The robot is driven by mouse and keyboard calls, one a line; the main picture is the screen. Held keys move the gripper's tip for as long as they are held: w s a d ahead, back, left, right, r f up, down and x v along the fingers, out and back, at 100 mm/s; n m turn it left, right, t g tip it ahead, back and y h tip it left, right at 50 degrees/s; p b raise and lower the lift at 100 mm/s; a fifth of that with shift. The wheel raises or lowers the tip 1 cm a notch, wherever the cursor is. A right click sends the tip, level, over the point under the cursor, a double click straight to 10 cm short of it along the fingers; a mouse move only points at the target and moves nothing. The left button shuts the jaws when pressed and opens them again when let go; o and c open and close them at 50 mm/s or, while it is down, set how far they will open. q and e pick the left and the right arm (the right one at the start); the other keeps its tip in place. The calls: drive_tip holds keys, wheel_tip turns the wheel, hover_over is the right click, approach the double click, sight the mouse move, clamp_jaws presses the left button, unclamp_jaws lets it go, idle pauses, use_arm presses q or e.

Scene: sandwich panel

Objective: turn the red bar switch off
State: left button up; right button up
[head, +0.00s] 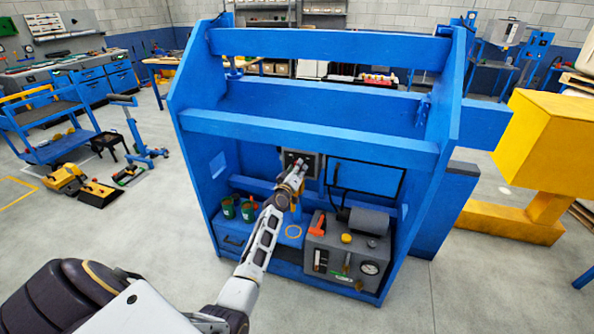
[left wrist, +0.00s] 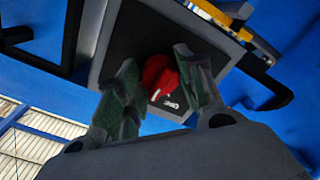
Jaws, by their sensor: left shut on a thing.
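The red bar switch (left wrist: 157,74) is a round red knob on a dark square plate (left wrist: 125,50) with a grey frame, seen in the left wrist view. My left gripper (left wrist: 157,68) has its two green-padded fingers on either side of the knob and is shut on it. In the head view my left gripper (head: 298,167) reaches into the blue frame to the switch plate (head: 313,163) on its back panel. There the gripper hides the knob. I cannot read the knob's exact angle. My right gripper is not in view.
Blue beams (head: 310,140) of the frame cross above my left arm. A grey machine box (head: 345,255) with a gauge and green cans (head: 228,207) stand on the lower shelf. A yellow block (head: 555,145) stands at the right.

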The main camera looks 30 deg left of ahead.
use_arm(q)
drive_tip(key=n, duration=0.9)
idle(0.6)
drive_tip(key=o, duration=1)
drive_tip(key=shift+s, duration=0.1)
drive_tip(key=shift+v, duration=5.9)
drive_tip(key=shift+m, duration=0.3)
